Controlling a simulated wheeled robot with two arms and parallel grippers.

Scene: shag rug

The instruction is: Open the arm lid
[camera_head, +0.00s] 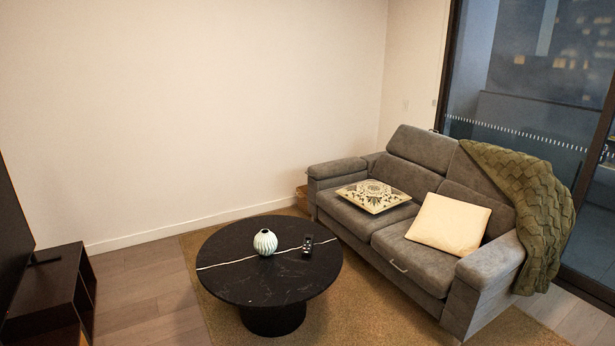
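A grey two-seat sofa (348,216) stands at the right on the rug. Its far arm (337,168) has a padded top that lies flat, and its near arm (491,258) also has a flat padded top. I cannot tell from here which arm has a lid, and no raised lid shows. Neither of my grippers is in view.
A green blanket (545,205) hangs over the sofa's right end. A dark TV stand (50,290) is at left. Floor (150,295) between is clear.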

